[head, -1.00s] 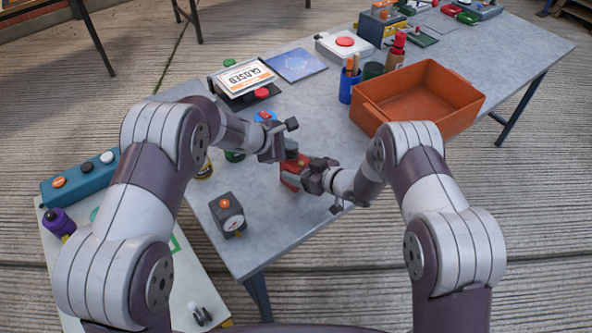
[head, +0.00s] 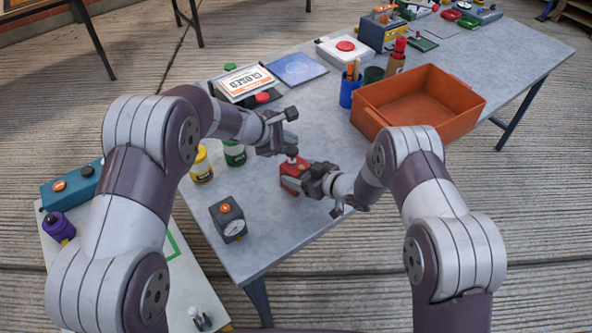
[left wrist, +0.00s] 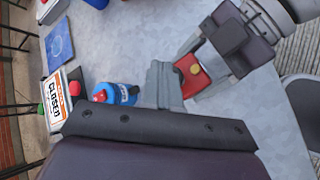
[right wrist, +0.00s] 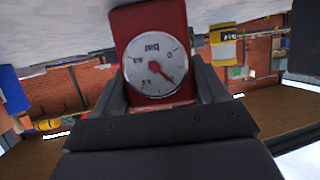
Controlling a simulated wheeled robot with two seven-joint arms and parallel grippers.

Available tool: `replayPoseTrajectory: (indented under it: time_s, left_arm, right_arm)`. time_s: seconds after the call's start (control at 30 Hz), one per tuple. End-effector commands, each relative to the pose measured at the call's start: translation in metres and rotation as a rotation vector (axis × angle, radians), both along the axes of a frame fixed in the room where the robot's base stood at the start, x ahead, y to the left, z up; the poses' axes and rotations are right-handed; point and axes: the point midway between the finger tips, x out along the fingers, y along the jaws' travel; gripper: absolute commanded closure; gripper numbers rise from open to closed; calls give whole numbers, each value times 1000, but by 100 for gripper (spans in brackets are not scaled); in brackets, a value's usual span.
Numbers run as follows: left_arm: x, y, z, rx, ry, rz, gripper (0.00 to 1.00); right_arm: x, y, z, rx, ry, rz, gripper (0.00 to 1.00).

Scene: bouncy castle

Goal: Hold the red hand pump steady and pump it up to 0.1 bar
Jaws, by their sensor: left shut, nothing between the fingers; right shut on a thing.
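My right gripper (head: 312,182) is shut on the pump body from the right. In the right wrist view the red pump body (right wrist: 160,22) is between the fingers, its round white gauge (right wrist: 153,67) facing the camera. The gauge's red needle points to the lower right; its scale is hard to read. My left gripper (head: 282,132) is shut and empty, just above and left of the knob, apart from it. The left wrist view shows the pump (left wrist: 192,77) beside its fingertips.
A dark box with a dial (head: 230,222) stands at the near left table edge. Yellow (head: 202,166) and green (head: 234,153) bottles stand left of the pump. A blue bottle (left wrist: 125,93) is near my left gripper. An orange bin (head: 430,95) is at back right.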

Motion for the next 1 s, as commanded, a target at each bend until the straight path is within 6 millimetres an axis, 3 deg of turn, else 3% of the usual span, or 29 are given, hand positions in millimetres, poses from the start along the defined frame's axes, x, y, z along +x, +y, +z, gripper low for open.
replayPoseTrajectory:
  time_s: [0.3, 0.33, 0.4, 0.67, 0.77, 1.0]
  left_arm:
    - [0, 0, 0, 0, -1, 1, 100]
    - [0, 0, 0, 0, -1, 1, 100]
    - [0, 0, 0, 0, -1, 1, 100]
    - [0, 0, 0, 0, -1, 1, 100]
    - [0, 0, 0, 0, -1, 1, 100]
    - [0, 0, 0, 0, -1, 1, 100]
  right_arm:
    - [-2, -2, -5, -5, 12, -5, 80]
    - [-2, -2, -5, -5, 12, -5, 21]
    - [-2, -2, -4, -4, 10, -4, 0]
    - [-2, -3, -1, -2, 4, -3, 0]
    - [-10, -14, 6, -1, 5, -4, 0]
    - [-49, -58, 29, -3, 7, -7, 0]
